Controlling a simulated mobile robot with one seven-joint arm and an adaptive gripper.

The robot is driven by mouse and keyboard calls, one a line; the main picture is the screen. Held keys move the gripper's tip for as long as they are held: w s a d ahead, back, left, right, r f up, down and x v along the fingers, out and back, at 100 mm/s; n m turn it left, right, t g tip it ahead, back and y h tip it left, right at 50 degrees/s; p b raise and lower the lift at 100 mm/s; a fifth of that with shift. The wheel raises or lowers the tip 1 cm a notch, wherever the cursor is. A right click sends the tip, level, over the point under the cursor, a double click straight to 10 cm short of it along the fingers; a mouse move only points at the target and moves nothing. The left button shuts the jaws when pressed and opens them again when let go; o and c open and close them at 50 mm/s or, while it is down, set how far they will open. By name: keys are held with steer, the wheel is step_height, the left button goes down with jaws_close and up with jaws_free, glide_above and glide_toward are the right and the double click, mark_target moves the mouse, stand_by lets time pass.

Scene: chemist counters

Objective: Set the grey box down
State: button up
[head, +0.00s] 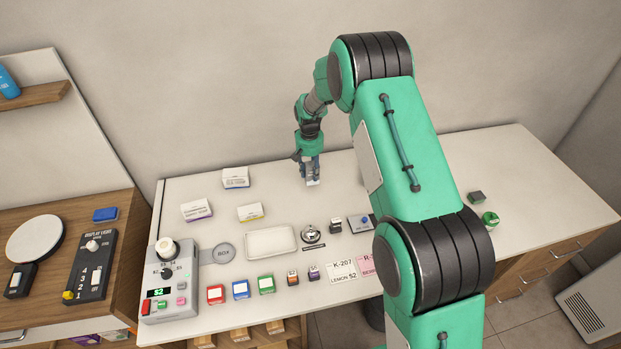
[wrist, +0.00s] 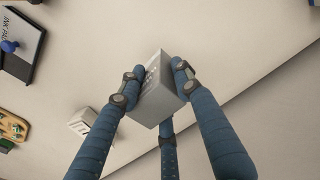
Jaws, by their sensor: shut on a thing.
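The grey box (wrist: 153,103) is a small pale block with print on one face. My gripper (wrist: 158,70) is shut on it, with blue fingers on both sides. In the head view my gripper (head: 309,165) points down over the rear of the white counter (head: 285,207). The box (head: 313,182) shows there as a small pale patch under the fingertips. I cannot tell whether its underside touches the counter.
White cartons (head: 236,177) lie to the left on the counter. An empty tray (head: 270,240), a bell (head: 311,234) and an ink pad (head: 360,222) are nearer the front. The counter around the box looks clear, with the wall close behind.

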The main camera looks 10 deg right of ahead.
mark_target(311, 178)
steer(key=shift+f, duration=0.1)
steer(key=shift+f, duration=1.65)
steer(key=shift+f, duration=0.1)
steer(key=o, duration=1.2)
step_height(311, 178, up, 12)
steer(key=shift+s+a+r, duration=0.1)
steer(key=shift+a, duration=0.05)
